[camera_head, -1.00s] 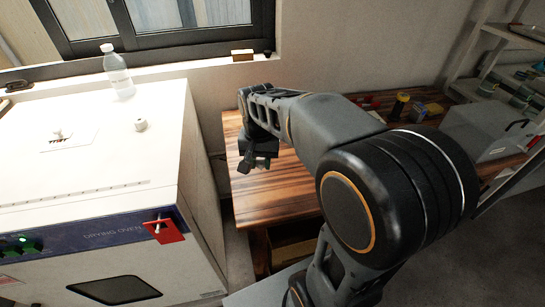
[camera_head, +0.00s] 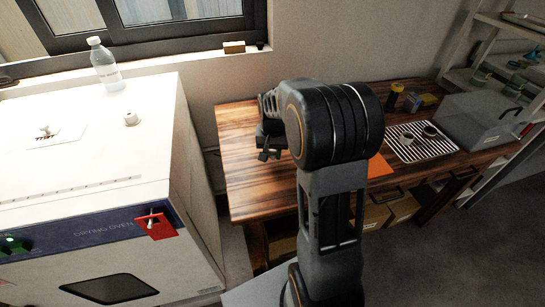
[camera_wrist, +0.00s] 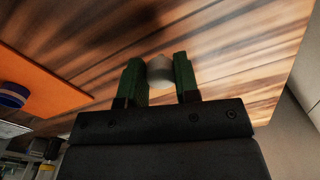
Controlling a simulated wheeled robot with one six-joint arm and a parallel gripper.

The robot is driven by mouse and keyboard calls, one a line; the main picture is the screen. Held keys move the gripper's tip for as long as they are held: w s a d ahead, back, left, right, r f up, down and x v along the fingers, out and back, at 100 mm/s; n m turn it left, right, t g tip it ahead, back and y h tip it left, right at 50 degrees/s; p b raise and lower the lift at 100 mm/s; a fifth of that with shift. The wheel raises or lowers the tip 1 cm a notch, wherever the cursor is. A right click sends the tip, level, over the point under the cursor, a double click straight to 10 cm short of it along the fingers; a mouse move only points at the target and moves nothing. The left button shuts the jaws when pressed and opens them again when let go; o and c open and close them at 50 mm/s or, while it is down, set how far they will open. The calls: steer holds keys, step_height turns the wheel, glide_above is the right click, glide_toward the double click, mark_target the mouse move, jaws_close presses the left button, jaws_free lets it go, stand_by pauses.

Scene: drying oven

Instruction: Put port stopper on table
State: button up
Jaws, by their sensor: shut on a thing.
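My gripper (camera_head: 265,153) is above the left part of the wooden table (camera_head: 255,195). In the wrist view its two green fingers (camera_wrist: 160,75) are shut on a pale grey, rounded piece, which I take as the port stopper (camera_wrist: 160,70). The wood of the table (camera_wrist: 235,55) fills the view beyond it. I cannot tell whether the stopper touches the table. In the head view the stopper is too small or hidden to make out.
The drying oven (camera_head: 85,205) stands left of the table, with a bottle (camera_head: 104,66) and a small white port fitting (camera_head: 131,118) on top. An orange sheet (camera_head: 379,166), a striped rack (camera_head: 408,150) and a grey box (camera_head: 485,122) occupy the table's right side.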

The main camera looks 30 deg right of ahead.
steer(key=shift+f, duration=0.9)
steer(key=shift+f, duration=0.15)
steer(key=o, duration=0.9)
